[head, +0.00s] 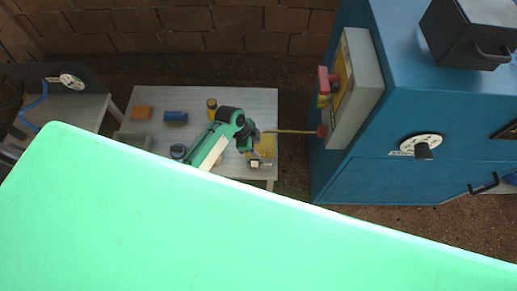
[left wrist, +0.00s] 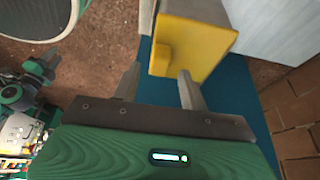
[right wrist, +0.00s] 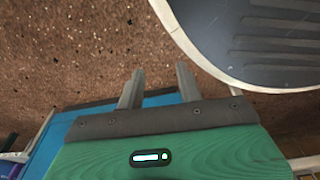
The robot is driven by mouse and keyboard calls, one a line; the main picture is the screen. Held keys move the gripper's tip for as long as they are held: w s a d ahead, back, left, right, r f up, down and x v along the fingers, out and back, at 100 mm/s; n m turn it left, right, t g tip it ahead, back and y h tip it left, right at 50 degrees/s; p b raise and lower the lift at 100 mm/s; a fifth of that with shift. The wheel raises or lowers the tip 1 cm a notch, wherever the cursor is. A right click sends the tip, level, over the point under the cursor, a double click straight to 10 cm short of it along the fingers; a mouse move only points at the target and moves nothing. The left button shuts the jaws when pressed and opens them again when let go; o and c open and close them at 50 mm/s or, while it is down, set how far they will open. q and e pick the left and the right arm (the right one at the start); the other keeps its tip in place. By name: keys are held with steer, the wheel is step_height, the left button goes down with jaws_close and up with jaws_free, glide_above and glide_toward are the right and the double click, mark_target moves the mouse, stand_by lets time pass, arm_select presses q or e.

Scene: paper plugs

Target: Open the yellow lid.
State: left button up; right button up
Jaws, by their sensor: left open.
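A yellow box-like part with a flat yellow face and a small protruding tab, seemingly the yellow lid (left wrist: 205,42), is ahead of my left gripper (left wrist: 159,75) in the left wrist view. The tab lies just ahead of the gap between the fingertips. Those fingers are apart and hold nothing; contact cannot be told. In the head view my left gripper (head: 255,163) is over the table's right end, beside a yellow patch (head: 267,146) partly hidden by the arm. My right gripper (right wrist: 160,70) is open and empty in the right wrist view and cannot be made out in the head view.
The pale table (head: 245,98) carries an orange block (head: 141,113), a blue cylinder (head: 175,117) and a yellow-black piece (head: 211,105). A blue cabinet (head: 385,110) stands right, with a grey box (head: 362,85) on its side. A thin rod (head: 290,131) spans the gap. Bricks close the back.

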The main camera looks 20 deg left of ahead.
mark_target(259, 150)
arm_select(q)
steer(key=shift+x, duration=1.5)
steer(key=shift+c, duration=0.2)
jaws_close()
steer(key=shift+r, duration=0.2)
